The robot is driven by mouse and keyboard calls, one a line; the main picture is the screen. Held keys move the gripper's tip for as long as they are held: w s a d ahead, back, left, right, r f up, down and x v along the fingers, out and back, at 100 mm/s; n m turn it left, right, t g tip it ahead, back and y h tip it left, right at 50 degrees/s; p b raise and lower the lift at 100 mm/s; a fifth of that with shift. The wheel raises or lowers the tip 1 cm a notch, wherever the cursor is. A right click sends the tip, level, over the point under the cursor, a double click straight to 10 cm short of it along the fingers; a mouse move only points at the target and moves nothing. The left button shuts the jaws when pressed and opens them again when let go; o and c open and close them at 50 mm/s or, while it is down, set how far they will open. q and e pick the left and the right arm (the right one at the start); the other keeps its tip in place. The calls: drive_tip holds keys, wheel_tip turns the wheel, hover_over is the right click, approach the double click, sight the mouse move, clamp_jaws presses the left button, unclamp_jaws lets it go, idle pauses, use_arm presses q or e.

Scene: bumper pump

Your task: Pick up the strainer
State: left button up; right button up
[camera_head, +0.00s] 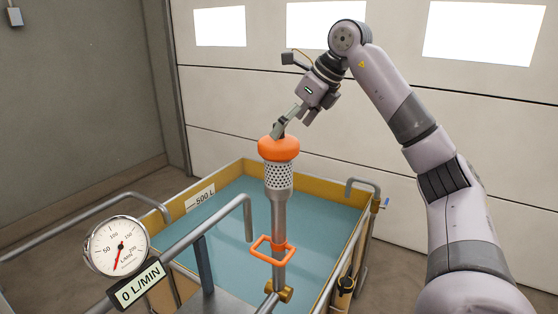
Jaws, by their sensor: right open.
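The strainer (279,176) is a perforated metal cylinder with an orange cap (278,148) on top. It stands upright above a metal pipe (279,220), in the middle of the view. My right gripper (293,124) is open just above the cap, tilted down to the left. One finger overlaps the top of the cap in the picture; I cannot tell if it touches. My left gripper is not in view.
Behind the pipe is a yellow-walled tank (346,184) of blue-green water. An orange handle (271,249) and a brass fitting (279,290) sit lower on the pipe. A round gauge (117,246) and metal rails (178,248) stand at the left.

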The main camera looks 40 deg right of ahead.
sight(278, 142)
drive_tip(key=shift+p+x, duration=0.55)
drive_tip(key=shift+x, duration=2.15)
drive_tip(key=shift+s+a, duration=0.1)
drive_tip(key=shift+a, duration=0.15)
drive_tip(key=c, duration=1.4)
